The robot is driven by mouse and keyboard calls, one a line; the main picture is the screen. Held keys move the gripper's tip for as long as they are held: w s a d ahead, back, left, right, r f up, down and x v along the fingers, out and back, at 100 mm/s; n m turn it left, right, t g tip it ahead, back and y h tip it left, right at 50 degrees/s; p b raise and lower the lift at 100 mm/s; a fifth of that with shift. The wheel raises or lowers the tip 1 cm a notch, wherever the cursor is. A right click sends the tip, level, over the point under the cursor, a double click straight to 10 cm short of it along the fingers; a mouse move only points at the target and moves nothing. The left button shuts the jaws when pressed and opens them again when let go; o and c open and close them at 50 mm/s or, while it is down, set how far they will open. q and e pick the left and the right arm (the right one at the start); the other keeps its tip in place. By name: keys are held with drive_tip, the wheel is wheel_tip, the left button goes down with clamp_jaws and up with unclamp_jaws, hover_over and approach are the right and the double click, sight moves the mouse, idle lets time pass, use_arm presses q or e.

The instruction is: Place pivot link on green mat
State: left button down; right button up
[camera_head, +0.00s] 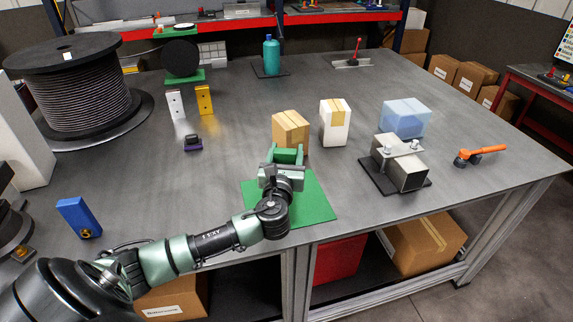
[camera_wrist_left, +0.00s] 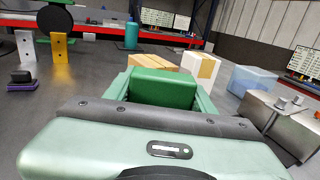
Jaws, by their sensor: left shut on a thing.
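My left gripper (camera_head: 284,160) is shut on a dark green block-like piece, seemingly the pivot link (camera_head: 287,155). The piece also shows between the finger sides in the left wrist view (camera_wrist_left: 164,88); its lower part is hidden by the gripper. The green mat (camera_head: 315,205) lies flat near the table's front edge. My left gripper and wrist are over the mat's back part and cover some of it. I cannot tell whether the piece touches the mat or table. My right gripper is not in view.
A cardboard box (camera_head: 290,130) stands just behind the gripper, with a white box (camera_head: 335,122) beside it. A metal fixture (camera_head: 400,162), a blue translucent box (camera_head: 405,118) and an orange tool (camera_head: 480,153) are right. A blue block (camera_head: 78,216) is front left. Table left of the mat is clear.

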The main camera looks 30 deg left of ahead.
use_arm(q)
wheel_tip(320, 180, down, 4)
drive_tip(key=shift+f, duration=0.1)
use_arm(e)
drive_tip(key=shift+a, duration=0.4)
use_arm(q)
drive_tip(key=c, duration=0.5)
unclamp_jaws()
drive_tip(key=shift+f, duration=0.15)
drive_tip(key=shift+s, duration=0.1)
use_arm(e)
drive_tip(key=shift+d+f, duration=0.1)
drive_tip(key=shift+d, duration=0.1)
use_arm(q)
drive_tip(key=shift+b+v, duration=1.05)
drive_tip(key=shift+v, duration=4.95)
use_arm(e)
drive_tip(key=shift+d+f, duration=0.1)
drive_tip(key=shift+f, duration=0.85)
